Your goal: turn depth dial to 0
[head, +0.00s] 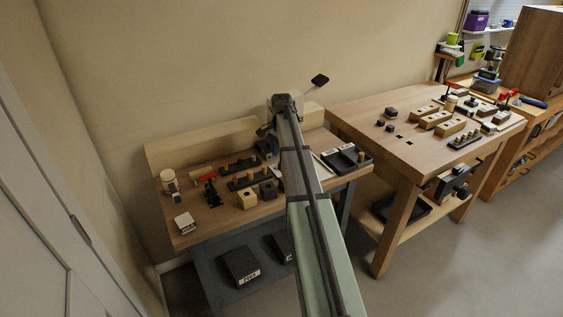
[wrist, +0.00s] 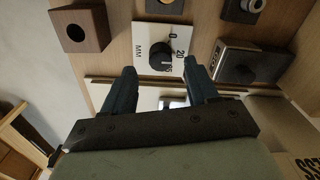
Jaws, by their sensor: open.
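The depth dial is a round black knob (wrist: 160,55) on a white plate (wrist: 142,38) marked MM, with 0, 20 and a partly covered number around it. It sits at the upper middle of the wrist view. My gripper (wrist: 160,66) is open, its two dark fingers apart at lower left and lower right of the knob. Nothing is visibly held between them. I cannot tell whether a finger touches the knob or exactly where its pointer stands. In the head view my arm covers the dial area.
In the wrist view a dark block with a round hole (wrist: 78,31) is left of the plate and a grey box with a black knob (wrist: 243,64) is right. In the head view the small bench (head: 215,220) holds several fixtures; a larger bench (head: 378,122) stands to the right.

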